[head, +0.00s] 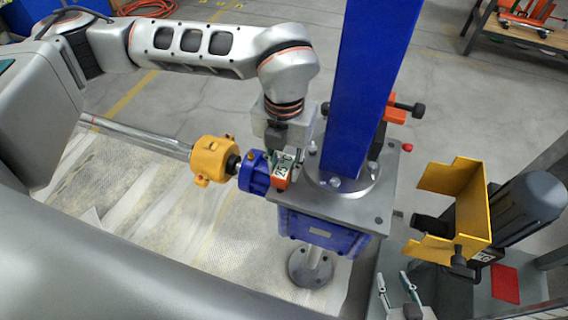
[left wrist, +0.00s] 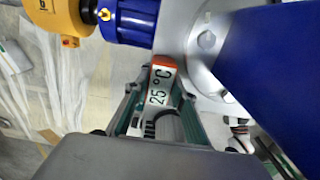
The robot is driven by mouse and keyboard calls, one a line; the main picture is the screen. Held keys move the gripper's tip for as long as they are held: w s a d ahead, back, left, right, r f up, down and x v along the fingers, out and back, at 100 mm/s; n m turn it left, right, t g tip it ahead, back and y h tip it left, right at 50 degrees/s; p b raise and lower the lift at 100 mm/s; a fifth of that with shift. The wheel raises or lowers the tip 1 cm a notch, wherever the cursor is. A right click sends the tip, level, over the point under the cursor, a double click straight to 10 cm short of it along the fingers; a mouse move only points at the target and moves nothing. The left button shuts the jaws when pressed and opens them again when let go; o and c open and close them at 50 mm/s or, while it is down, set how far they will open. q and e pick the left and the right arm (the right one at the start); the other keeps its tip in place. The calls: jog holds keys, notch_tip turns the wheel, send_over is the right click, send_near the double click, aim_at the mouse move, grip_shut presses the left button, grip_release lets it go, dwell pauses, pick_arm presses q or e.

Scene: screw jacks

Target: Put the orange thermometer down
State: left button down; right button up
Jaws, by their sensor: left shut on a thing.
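The orange thermometer (head: 281,179) has an orange end and a white face reading 25 °C; it also shows in the left wrist view (left wrist: 161,83). My left gripper (head: 288,158) is shut on it, with a finger on each side in the left wrist view (left wrist: 158,108). The thermometer is at the left edge of the grey top plate (head: 374,212) of the blue screw jack, beside the blue shaft coupling (head: 253,172). I cannot tell whether it touches the plate. My right gripper (head: 396,282) is low in the head view, its fingers apart with nothing between them.
A blue column (head: 364,85) rises from the plate, with a bolted flange at its foot. A yellow coupling (head: 210,160) on a steel shaft lies left. A yellow guard (head: 457,210) and grey motor (head: 528,205) stand right. The plate's front right corner is clear.

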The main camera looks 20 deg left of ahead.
aim_at(284, 165)
pick_arm(q)
jog(key=shift+f, duration=0.1)
jog(key=c, duration=1.7)
grip_release()
jog(key=shift+r, duration=0.5)
notch_tip(284, 165, up, 11)
jog(key=shift+r, duration=0.2)
